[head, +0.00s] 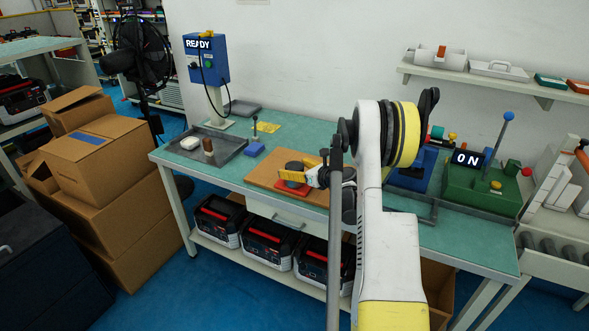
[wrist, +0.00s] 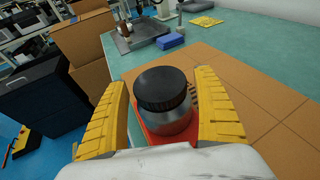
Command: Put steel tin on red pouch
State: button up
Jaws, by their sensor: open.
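The steel tin (wrist: 168,120), a round metal tin with a black ribbed lid, stands upright on the red pouch (wrist: 150,138) in the wrist view. In the head view the tin's dark lid (head: 293,167) shows above the red pouch (head: 291,188), partly covered by my gripper. My gripper (wrist: 166,92) has its yellow fingers on both sides of the tin, with a gap visible at the fingers, so it is open around it. It also shows in the head view (head: 291,176). The tin's lower edge and much of the pouch are hidden.
The pouch lies on a brown board (head: 262,180) on the green bench (head: 310,136). A grey tray (head: 217,152) with small items and a blue block (head: 255,149) are to the left. A green machine (head: 482,190) stands at right. The board's right part is clear in the wrist view.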

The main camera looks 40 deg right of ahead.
jog(key=shift+r, duration=0.3)
jog(key=p+v, duration=0.3)
jog(key=v, duration=0.9)
jog(key=w+a+r+m+t+h, duration=0.1)
jog(key=w+a+r+m+h, duration=0.15)
jog(key=r+m, duration=0.45)
jog(key=w+a+r+m+t+h, duration=0.15)
jog(key=a+r+m, duration=0.25)
jog(key=r, duration=0.7)
jog(key=w+a+r+m+t+h, duration=0.1)
jog(key=w+a+r+m+h, duration=0.3)
jog(key=r, duration=0.6)
jog(key=s+a+f+m+g+y, duration=0.2)
jog(key=s+a+f+m+g, duration=0.1)
jog(key=s+a+m, duration=0.4)
jog(key=s+a+f+m+g+y, duration=0.3)
jog(key=s+a+f+m, duration=0.3)
jog(key=s+a, duration=0.5)
jog(key=s+a+f+m+g+y, duration=0.3)
jog(key=s+a+f+m+g, duration=0.2)
jog(key=s+a+m, duration=0.3)
jog(key=s+a, duration=0.1)
jog(key=a, duration=0.3)
jog(key=shift+s+a+f, duration=0.15)
jog(key=shift+a, duration=0.05)
